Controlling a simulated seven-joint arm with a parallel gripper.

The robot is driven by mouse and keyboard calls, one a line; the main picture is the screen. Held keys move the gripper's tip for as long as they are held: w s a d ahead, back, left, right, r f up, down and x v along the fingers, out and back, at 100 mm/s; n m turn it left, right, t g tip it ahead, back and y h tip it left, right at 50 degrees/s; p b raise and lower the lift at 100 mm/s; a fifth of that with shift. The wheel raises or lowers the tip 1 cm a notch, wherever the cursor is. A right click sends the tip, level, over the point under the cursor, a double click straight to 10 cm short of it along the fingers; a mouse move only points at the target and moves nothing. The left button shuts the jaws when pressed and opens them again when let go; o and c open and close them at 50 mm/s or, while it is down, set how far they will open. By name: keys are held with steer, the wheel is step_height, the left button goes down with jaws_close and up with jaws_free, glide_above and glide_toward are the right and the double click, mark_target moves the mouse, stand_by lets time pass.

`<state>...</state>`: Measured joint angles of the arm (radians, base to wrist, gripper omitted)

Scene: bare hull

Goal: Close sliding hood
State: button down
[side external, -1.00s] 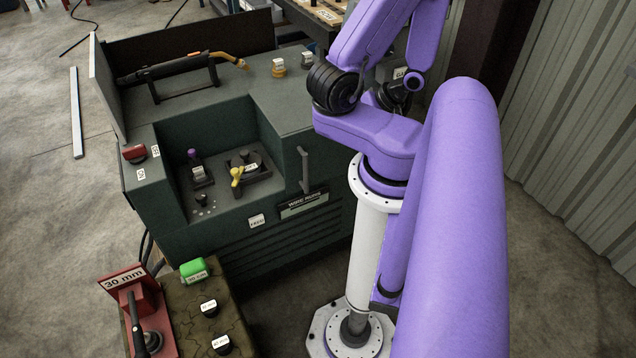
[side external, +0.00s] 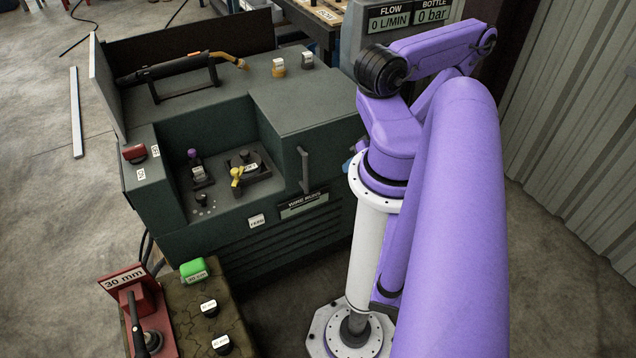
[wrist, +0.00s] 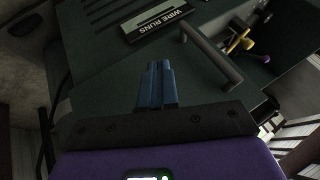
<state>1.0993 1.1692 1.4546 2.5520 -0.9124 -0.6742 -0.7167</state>
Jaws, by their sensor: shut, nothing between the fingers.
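The dark green hood (side external: 305,105) is the raised block on the right part of the green machine. Its upright grey bar handle (side external: 304,170) is on the front face, and it also shows in the wrist view (wrist: 208,55). The recess (side external: 222,188) left of the hood is uncovered, with a yellow lever (side external: 237,176) and a purple-topped switch (side external: 194,155) inside. In the wrist view my gripper (wrist: 157,68) has its blue fingers together, empty, and apart from the handle. In the side view it is mostly hidden behind my arm.
A WIRE RUNS plate (side external: 303,203) is on the machine front below the handle. A torch (side external: 180,68) lies on a rack on top. A FLOW and BOTTLE display (side external: 408,15) stands behind. A side bench (side external: 185,295) with a red 30 mm device (side external: 140,315) is front left.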

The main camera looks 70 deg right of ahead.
steer(key=w+a+f, duration=0.1)
steer(key=w+f, duration=0.7)
steer(key=w, duration=0.1)
steer(key=shift+w+a, duration=0.2)
steer(key=shift+a, duration=0.2)
stand_by(0.4)
stand_by(0.3)
steer(key=w+a, duration=2.2)
steer(key=shift+w+a, duration=0.3)
